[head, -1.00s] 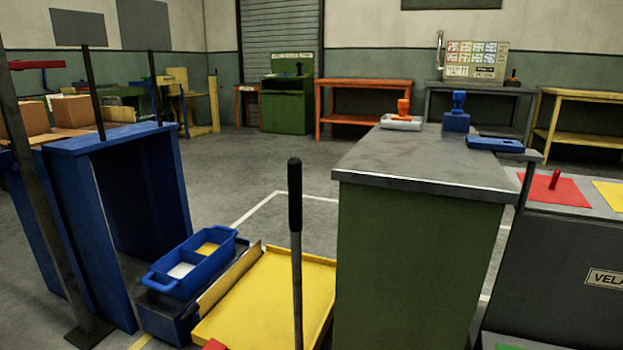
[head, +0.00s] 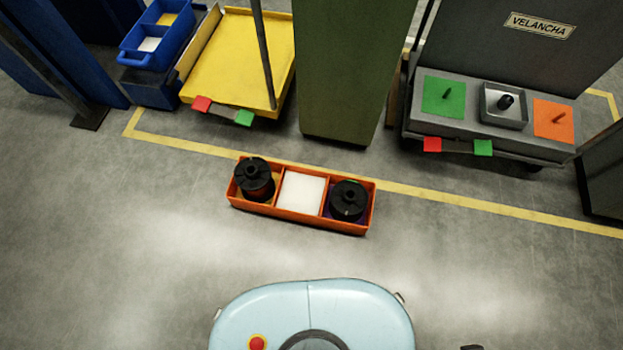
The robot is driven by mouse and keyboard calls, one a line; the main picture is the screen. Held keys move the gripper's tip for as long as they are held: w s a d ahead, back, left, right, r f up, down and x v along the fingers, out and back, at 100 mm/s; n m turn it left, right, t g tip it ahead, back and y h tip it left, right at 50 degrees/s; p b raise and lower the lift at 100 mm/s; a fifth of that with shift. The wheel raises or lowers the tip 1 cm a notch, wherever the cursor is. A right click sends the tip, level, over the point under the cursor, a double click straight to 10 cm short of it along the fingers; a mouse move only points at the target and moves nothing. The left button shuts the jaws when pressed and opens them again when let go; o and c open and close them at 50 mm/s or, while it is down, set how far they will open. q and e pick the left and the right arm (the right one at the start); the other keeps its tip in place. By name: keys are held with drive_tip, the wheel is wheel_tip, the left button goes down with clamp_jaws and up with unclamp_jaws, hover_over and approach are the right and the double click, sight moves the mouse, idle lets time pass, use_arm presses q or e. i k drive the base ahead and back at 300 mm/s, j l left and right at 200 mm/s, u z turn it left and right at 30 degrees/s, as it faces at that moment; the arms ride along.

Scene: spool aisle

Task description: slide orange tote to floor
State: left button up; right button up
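The orange tote (head: 285,213) is a long, low box lying on the grey floor, in front of my pale blue base and apart from it. It has three compartments. A black spool (head: 254,178) is in the left one, a white block or pad (head: 301,192) in the middle one, and another black spool (head: 348,200) in the right one. The tote slants slightly, with its right end nearer me. Its far edge lies by the yellow floor line. Neither gripper can be made out; a small dark shape at the bottom edge is too cut off to tell.
A yellow platform cart (head: 235,65) with a dark pole, a green cabinet (head: 350,80) and a grey cart (head: 490,60) marked VELANCHA stand beyond the tote. A blue tote (head: 157,36) is at upper left. The floor (head: 130,240) to the left and right of the orange tote is clear.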

sight(302, 195)
drive_tip(key=k+z, duration=0.1)
drive_tip(key=k, duration=0.3)
drive_tip(key=i+l+u, duration=0.25)
drive_tip(key=l, duration=0.2)
drive_tip(key=l+u, duration=0.25)
drive_tip(key=l, duration=0.2)
drive_tip(key=l+u, duration=0.3)
drive_tip(key=l, duration=0.2)
